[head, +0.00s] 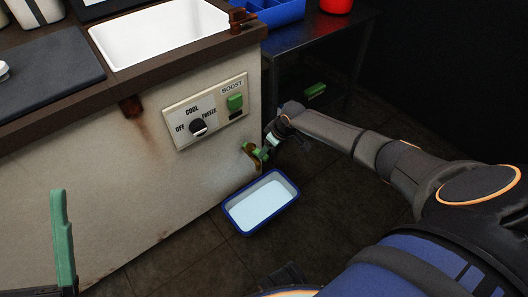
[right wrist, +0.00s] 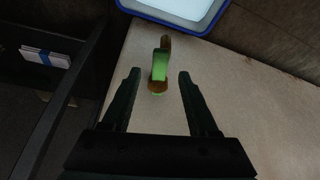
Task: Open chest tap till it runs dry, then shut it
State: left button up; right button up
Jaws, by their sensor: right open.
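The tap (head: 255,152) juts from the lower right of the pale chest's front (head: 95,190). It has a green lever and a rusty brown body. It also shows in the right wrist view (right wrist: 160,66), with the lever between and just beyond my fingertips. My right gripper (head: 272,142) is open and close to the tap; I cannot tell whether it touches. A blue-rimmed tray (head: 272,216) with pale, flat contents sits on the floor below the tap. No stream is visible. One green finger of my left gripper (head: 62,240) shows at the lower left; its opening is hidden.
A control panel (head: 181,121) with a black knob and a green BOOST switch is above the tap. A white basin (head: 150,35) and a dark slab (head: 45,75) are on top. A dark metal table (head: 318,45) stands behind, holding a blue bin (head: 284,12) and red container (head: 337,5).

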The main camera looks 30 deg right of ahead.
aim_at(255, 151)
jog(key=shift+b+x, duration=0.85)
jog(key=shift+x, duration=1)
pick_arm(q)
notch_tip(255, 151, down, 3)
jog(key=shift+w+d+r, duration=0.1)
jog(key=shift+w+d, duration=0.05)
pick_arm(e)
jog(key=shift+c, duration=0.2)
grip_shut()
